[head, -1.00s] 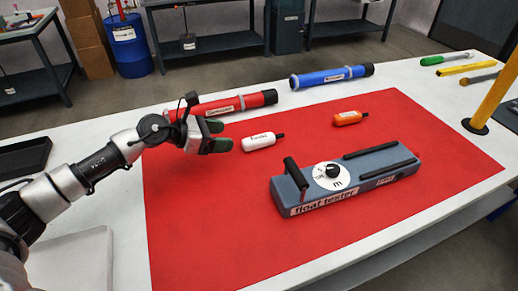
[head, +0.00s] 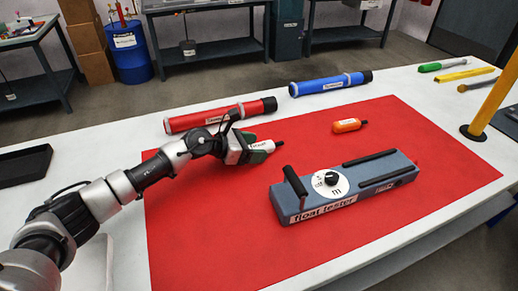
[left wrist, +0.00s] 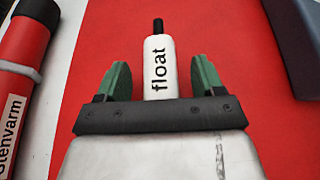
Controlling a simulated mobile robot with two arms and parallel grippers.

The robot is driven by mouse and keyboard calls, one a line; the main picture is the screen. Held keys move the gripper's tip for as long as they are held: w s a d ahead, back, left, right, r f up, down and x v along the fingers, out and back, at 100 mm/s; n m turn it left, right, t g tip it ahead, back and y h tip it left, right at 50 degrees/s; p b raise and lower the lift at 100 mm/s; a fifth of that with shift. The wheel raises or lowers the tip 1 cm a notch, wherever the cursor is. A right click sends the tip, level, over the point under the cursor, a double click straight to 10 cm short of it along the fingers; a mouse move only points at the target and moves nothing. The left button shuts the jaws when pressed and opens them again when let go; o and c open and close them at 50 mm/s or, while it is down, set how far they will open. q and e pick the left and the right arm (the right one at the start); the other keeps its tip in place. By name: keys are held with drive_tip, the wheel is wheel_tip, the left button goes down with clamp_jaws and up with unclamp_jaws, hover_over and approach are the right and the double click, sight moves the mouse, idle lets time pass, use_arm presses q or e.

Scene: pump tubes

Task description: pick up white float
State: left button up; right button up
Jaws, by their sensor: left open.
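The white float (left wrist: 159,70) lies on the red mat (head: 230,240), with a black tip and the word "float" on its side. In the left wrist view it lies between the two green fingers of my left gripper (left wrist: 159,82), with a gap on each side. In the head view the left gripper (head: 258,152) hides much of the white float (head: 265,146), and only its tip end shows. My left gripper is open. I cannot tell its exact height above the mat. My right gripper is not in view.
A red tube (head: 220,115) and a blue tube (head: 331,83) lie behind the mat. An orange float (head: 348,125) lies to the right. The blue-grey float tester (head: 345,190) stands in front. A yellow post (head: 495,100) rises at the right. The mat's front left is clear.

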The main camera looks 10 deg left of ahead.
use_arm(q)
drive_tip(key=c, duration=1)
